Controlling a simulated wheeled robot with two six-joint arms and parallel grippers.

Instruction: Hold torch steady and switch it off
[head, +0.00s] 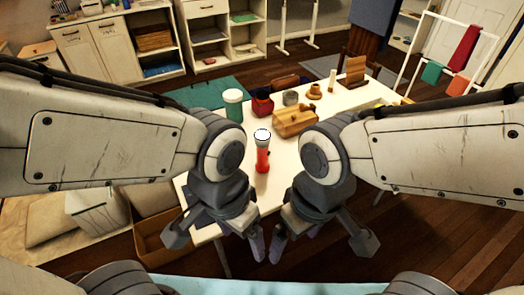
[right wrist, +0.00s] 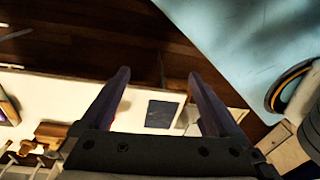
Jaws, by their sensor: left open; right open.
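The torch (head: 262,160) has a red body and a bright white, lit-looking head (head: 262,135). In the head view it appears to stand upright on the white table (head: 250,198), between my two arms. My left gripper (head: 256,244) is open and empty, at the table's near edge, below the torch in the picture. My right gripper (head: 284,245) is open and empty beside it, just to the right. Its two dark fingers show apart in the right wrist view (right wrist: 160,85), with nothing between them. I cannot make out the torch or its switch in that view.
Behind the torch stand a green-and-white cup (head: 233,104), a red container (head: 262,105), a grey tin (head: 290,98) and a wooden box (head: 296,122). A cardboard box (head: 160,240) is on the left. A light-blue surface (head: 270,286) lies at the front. A drying rack (head: 420,50) stands back right.

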